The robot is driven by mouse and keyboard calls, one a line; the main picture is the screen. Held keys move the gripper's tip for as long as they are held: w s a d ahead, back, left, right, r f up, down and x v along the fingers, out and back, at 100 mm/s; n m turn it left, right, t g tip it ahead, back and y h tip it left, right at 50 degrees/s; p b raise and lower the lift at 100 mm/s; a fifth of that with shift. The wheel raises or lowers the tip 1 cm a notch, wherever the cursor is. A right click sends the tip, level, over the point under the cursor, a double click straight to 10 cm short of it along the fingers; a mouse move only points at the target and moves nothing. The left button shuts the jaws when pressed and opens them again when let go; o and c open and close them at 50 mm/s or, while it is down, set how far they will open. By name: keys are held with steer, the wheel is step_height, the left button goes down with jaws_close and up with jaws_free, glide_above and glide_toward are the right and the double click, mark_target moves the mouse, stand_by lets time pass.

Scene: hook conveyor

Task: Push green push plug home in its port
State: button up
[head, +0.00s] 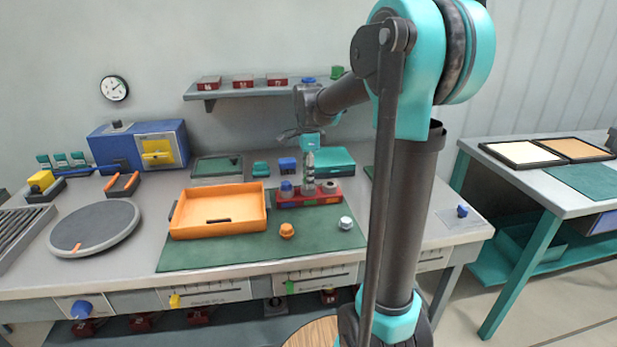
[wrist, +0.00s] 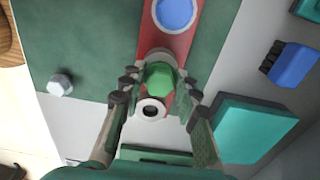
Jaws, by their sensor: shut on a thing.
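The green push plug (wrist: 159,79) shows in the wrist view as a green six-sided top between my fingertips. My gripper (wrist: 158,88) is shut on it, one finger on each side. It is over the red block (wrist: 177,43), between the block's round blue piece (wrist: 175,12) and a pale ring with a dark hole (wrist: 152,108). In the head view my gripper (head: 309,172) points down over the red block (head: 327,200). The plug's lower part and the port under it are hidden, so I cannot tell how deep it sits.
An orange tray (head: 218,228) stands left of the red block. An orange cap (head: 287,231) and a white cap (head: 346,223) lie on the green mat (head: 205,256). A teal box (head: 327,159) and a blue block (head: 287,164) stand behind.

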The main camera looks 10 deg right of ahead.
steer(key=shift+f, duration=0.4)
stand_by(0.5)
steer(key=o, duration=1)
